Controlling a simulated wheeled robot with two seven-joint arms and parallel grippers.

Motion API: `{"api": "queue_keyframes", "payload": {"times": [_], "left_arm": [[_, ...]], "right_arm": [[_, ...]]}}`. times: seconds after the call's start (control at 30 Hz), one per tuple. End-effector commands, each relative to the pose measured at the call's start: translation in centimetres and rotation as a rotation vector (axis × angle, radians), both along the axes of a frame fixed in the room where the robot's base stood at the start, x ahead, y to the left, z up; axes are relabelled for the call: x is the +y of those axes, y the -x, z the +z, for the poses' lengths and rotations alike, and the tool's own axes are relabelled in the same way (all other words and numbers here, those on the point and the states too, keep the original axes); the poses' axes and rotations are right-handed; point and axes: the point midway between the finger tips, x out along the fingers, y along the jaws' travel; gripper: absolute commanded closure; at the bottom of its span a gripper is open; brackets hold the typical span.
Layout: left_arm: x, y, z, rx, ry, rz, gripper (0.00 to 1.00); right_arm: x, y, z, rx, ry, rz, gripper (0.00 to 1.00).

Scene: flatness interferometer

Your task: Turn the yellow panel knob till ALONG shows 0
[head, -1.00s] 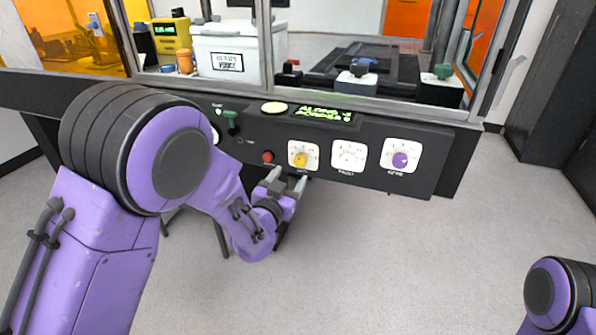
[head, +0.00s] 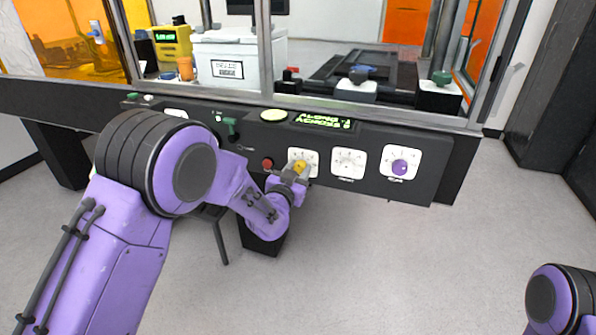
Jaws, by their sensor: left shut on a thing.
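The yellow panel knob (head: 301,166) sits on a white square dial plate (head: 312,157) on the dark front panel. My left gripper (head: 297,172) is at the knob, its fingers closed around it, and hides part of the knob and plate. The green-lit display (head: 323,121) above has two lines reading ALONG and ACROSS; the digits are too small to read surely. My right gripper is out of view; only part of my right arm shows at the lower right.
To the right on the panel are a white dial (head: 348,163) and a purple knob (head: 399,166). A red button (head: 267,163) is close left of my left gripper, and a green lever (head: 232,127) is farther left. A glazed enclosure stands above the panel.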

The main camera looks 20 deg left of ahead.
Motion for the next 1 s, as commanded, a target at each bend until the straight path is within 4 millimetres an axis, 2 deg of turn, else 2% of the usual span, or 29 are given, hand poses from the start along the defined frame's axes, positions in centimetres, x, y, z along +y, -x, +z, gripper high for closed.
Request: {"api": "queue_keyframes", "payload": {"times": [0.33,1.0], "left_arm": [[-0.1,0.0,0.0,0.005,0.104,0.0,0.93],[-0.1,0.0,-0.1,0.023,0.625,0.0,0.93]], "right_arm": [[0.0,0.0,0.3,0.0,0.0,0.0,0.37],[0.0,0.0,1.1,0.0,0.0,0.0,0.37]]}}
